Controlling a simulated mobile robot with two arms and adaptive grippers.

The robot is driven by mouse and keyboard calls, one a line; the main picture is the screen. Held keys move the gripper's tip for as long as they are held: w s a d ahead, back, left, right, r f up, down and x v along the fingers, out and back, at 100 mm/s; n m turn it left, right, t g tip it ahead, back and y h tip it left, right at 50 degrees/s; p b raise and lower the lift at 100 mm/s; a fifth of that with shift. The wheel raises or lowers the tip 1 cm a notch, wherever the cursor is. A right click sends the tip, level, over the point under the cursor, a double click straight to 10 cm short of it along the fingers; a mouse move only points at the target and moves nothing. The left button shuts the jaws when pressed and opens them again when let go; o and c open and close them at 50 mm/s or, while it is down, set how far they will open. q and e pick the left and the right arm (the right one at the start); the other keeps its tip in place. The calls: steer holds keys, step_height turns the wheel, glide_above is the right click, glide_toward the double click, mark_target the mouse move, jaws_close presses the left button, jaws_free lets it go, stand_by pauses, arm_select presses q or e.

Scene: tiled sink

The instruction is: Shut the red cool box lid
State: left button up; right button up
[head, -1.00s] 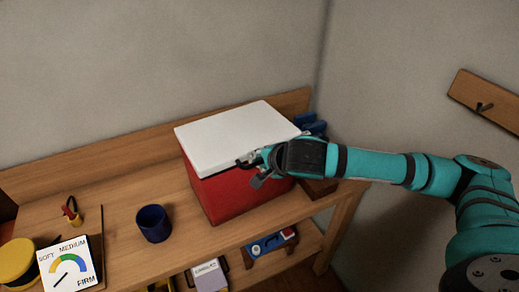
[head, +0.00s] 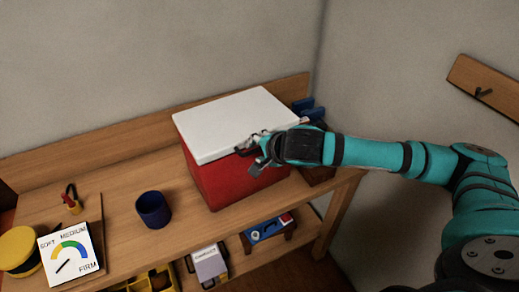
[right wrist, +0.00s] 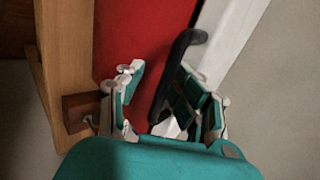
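The red cool box (head: 222,182) stands on the wooden bench, towards its right end. Its white lid (head: 235,122) lies across the top, and I see no clear gap between lid and box. In the right wrist view the white lid (right wrist: 232,32) runs along the red wall (right wrist: 140,40), with a black handle (right wrist: 187,45) at their border. My right gripper (head: 254,155) is at the front right of the box, close under the lid edge. In the wrist view its fingers (right wrist: 156,95) are apart, with the handle's lower end between them; contact is unclear. My left gripper is out of view.
A blue cup (head: 153,209) stands left of the box. A dial sign (head: 69,254) and a yellow-topped round container (head: 18,247) are at the far left. Blue items (head: 308,108) sit behind the box's right side. A shelf below holds several things.

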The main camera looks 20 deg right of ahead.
steer(key=shift+r, duration=0.15)
steer(key=v, duration=0.8)
steer(key=shift+s+r+p, duration=0.25)
steer(key=shift+s+p, duration=0.1)
steer(key=shift+p, duration=0.1)
stand_by(0.5)
